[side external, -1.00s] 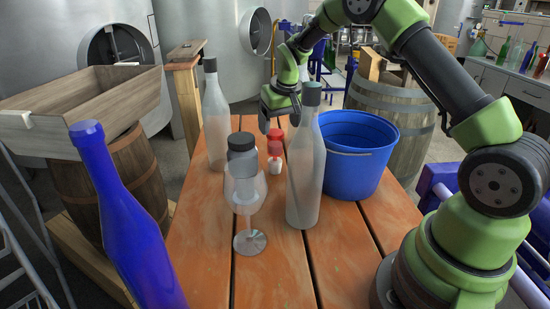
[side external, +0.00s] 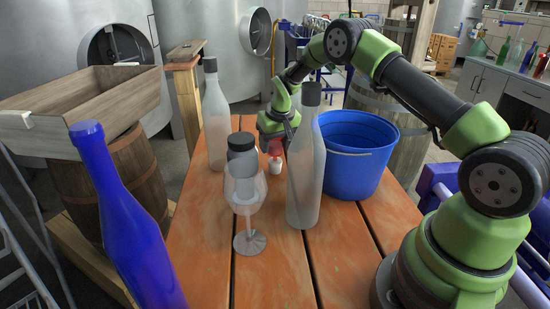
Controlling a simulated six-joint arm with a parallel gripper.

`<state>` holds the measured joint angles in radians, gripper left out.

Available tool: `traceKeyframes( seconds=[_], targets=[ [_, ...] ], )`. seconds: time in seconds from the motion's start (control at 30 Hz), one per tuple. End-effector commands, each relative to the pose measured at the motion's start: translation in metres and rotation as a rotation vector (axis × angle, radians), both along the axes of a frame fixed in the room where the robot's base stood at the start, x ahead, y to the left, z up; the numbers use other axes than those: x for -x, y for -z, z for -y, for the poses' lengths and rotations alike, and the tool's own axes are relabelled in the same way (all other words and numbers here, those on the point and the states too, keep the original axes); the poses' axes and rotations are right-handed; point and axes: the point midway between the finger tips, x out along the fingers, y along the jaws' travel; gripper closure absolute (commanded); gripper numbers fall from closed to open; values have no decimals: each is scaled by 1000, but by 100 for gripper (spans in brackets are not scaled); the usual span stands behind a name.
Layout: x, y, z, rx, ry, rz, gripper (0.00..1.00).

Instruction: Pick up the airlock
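The airlock (side external: 275,165) is a small piece with a white lower part and a red upper part, upright on the wooden table behind the wine glass. My gripper (side external: 273,143) is directly above it, pointing down, with its fingers at the red upper part. The top of the airlock is hidden by the gripper. The fingers are small and partly covered, so I cannot tell whether they are open or closed on it.
A clear bottle (side external: 305,180) stands close at the right, a grey dark-lidded jar (side external: 243,165) at the left, and a wine glass (side external: 246,195) in front. Another clear bottle (side external: 215,125) stands farther back. A blue bucket (side external: 355,165) is at the right. The table's (side external: 280,280) front is clear.

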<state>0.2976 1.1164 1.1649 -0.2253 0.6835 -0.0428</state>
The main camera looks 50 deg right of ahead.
Motion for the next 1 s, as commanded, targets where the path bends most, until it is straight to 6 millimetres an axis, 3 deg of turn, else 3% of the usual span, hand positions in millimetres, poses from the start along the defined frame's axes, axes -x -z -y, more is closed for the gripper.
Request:
traceKeyframes(
  seconds=[0.03, 0.13, 0.47, 0.8, 1.0],
  targets=[
    [0, 0, 0, 0, 0, 0, 57],
    [0, 0, 0, 0, 0, 0, 77],
    [0, -7, 0, 0, 1, 1, 77],
    [-1, -73, 0, -1, -1, 4, 77],
    [-1, -97, 0, -2, -2, 1, 77]
  ],
)
